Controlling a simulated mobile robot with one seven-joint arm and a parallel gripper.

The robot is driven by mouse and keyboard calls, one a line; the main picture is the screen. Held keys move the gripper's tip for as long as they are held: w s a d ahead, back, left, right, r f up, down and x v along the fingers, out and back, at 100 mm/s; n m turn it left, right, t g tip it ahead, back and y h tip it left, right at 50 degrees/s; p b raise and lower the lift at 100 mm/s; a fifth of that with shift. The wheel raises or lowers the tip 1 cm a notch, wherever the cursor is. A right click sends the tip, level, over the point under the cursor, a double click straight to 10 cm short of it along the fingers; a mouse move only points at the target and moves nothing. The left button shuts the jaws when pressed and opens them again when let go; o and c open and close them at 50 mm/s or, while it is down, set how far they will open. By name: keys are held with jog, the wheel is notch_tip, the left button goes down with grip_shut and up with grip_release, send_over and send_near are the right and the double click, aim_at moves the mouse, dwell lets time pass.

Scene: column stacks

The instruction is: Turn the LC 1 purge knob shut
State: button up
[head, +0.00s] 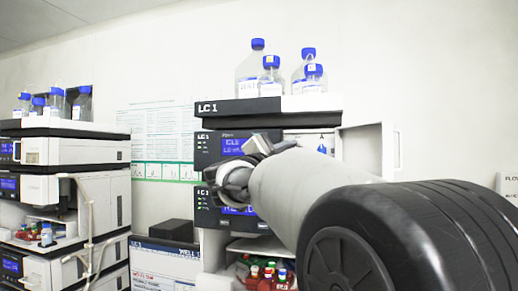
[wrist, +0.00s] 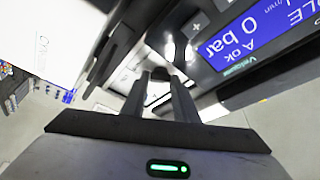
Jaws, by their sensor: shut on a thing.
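The LC 1 stack (head: 240,108) stands in the middle of the head view, with its pump module and blue display behind my arm. My gripper (head: 235,176) is at the front of this module, just below the upper display. In the wrist view my gripper (wrist: 160,80) has its two dark fingers close together at the pump front, beside the blue display (wrist: 255,38) that reads 0 bar. It is shut on the purge knob, of which little can be made out between the fingers. The knob is hidden behind my gripper in the head view, and its angle cannot be told.
Several blue-capped bottles (head: 271,75) stand on top of the LC 1 stack. An open white door (head: 368,148) sticks out at its right. Red- and green-capped bottles (head: 268,275) sit in a lower bay. Another instrument stack (head: 72,152) stands at the left.

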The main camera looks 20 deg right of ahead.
jog(key=shift+r+m+g+y+p, duration=0.15)
jog(key=shift+m+g+p, duration=0.35)
jog(key=shift+m, duration=0.65)
jog(key=shift+r+m+g+y+p, duration=0.1)
jog(key=shift+m+g+y+p, duration=0.2)
jog(key=shift+m+p, duration=0.55)
jog(key=shift+r+m+g+y+p, duration=0.15)
jog(key=shift+m+g+p, duration=0.2)
jog(key=shift+m, duration=1.05)
jog(key=shift+f, duration=0.1)
jog(key=o, duration=0.8)
jog(key=b+v, duration=0.2)
jog(key=v, duration=1.5)
jog(key=shift+s+a, duration=0.1)
jog(key=shift+a, duration=0.1)
